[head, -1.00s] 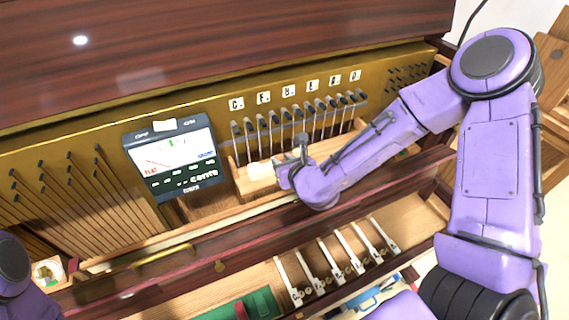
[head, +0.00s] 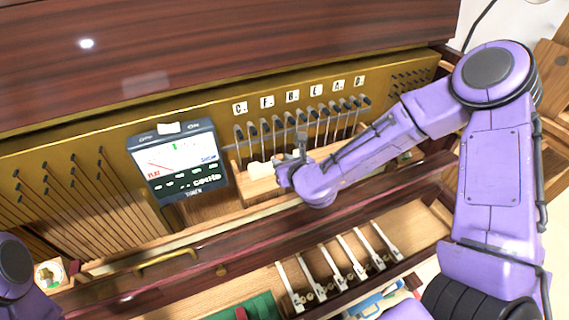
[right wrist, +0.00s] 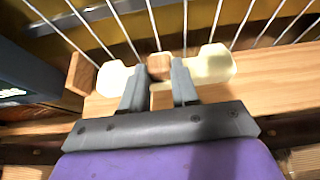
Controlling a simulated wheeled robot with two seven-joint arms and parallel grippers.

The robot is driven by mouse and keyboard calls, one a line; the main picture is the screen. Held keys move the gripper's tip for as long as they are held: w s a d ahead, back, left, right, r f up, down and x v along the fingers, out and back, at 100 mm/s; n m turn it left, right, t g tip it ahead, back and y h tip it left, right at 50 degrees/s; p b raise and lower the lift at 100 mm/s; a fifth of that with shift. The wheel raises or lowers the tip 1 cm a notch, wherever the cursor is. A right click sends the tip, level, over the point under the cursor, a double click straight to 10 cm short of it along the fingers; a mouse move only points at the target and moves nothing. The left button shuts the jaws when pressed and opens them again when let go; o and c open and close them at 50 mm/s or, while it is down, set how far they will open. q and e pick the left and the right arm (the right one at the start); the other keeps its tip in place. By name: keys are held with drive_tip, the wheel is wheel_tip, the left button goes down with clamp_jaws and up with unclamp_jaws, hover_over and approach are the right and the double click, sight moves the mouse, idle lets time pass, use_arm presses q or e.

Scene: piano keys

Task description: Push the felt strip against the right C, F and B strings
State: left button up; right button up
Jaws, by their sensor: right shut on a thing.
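The cream felt strip (right wrist: 212,66) has a small wooden block (right wrist: 159,66) at its middle. My right gripper (right wrist: 158,85) is shut on that block, and the felt sticks out on both sides of the fingers. In the head view the strip (head: 262,170) lies low in front of the strings at the left of the row, with my right gripper (head: 290,170) at its right. Several strings (right wrist: 151,22) run down behind the strip; I cannot tell whether it touches them. Cards marked C (head: 239,107), F (head: 267,101) and B (head: 292,96) sit above. My left gripper is out of view.
A tuner (head: 178,163) stands just left of the strip. A wooden ledge (right wrist: 265,95) lies under the felt. A dark red rail (head: 370,185) runs in front. Several white keys (head: 330,265) and a green cloth (head: 255,308) lie below.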

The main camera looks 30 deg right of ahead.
drive_tip(key=shift+w, duration=0.3)
drive_tip(key=o, duration=1)
drive_tip(key=shift+s, duration=0.15)
drive_tip(key=v, duration=0.2)
drive_tip(key=f+p+v, duration=0.1)
drive_tip(key=v, duration=0.2)
drive_tip(key=s+v, duration=0.1)
drive_tip(key=v, duration=0.1)
drive_tip(key=shift+s+f, duration=0.15)
drive_tip(key=shift+s, duration=0.15)
